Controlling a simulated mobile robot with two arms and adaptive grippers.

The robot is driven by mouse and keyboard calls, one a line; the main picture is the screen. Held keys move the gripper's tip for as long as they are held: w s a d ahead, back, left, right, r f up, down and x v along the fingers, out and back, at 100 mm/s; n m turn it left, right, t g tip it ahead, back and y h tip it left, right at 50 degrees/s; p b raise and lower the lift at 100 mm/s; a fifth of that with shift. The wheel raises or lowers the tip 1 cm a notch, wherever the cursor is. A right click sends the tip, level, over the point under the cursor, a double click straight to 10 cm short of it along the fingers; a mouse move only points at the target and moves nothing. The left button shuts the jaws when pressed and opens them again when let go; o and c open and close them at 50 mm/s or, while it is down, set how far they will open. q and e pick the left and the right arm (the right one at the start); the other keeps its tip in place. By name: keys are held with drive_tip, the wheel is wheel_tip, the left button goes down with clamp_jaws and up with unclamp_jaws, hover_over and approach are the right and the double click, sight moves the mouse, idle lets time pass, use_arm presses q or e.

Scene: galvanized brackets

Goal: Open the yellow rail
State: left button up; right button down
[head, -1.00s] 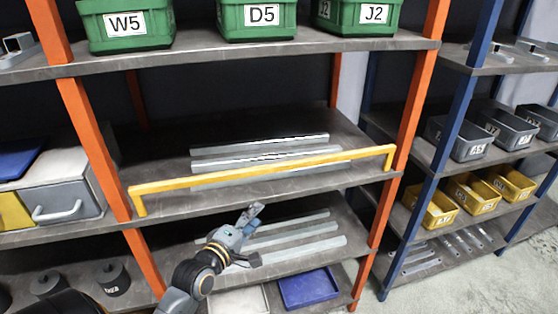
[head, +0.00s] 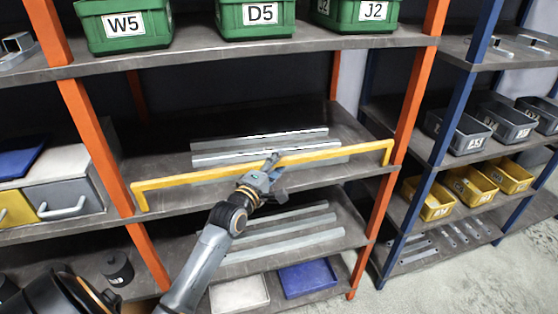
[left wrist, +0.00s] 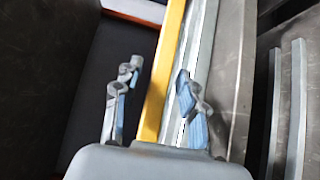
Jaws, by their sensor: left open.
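The yellow rail (head: 325,154) runs across the front edge of the middle shelf, raised on a short post at each end. My left gripper (head: 270,168) is at about the middle of the rail in the head view. In the left wrist view the yellow rail (left wrist: 166,70) passes between the two spread fingers of the left gripper (left wrist: 158,74). The left gripper is open. Whether a finger touches the rail cannot be told. My right gripper is not in view.
Long metal profiles (head: 260,144) lie on the shelf behind the rail. Orange posts (head: 97,143) stand at both ends. Green bins (head: 125,25) sit above. More profiles (head: 285,238), a white tray (head: 240,294) and a blue tray (head: 307,279) are below.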

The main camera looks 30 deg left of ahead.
use_arm(q)
drive_tip(key=shift+w, duration=0.5)
clamp_jaws()
drive_tip(key=shift+f, duration=0.1)
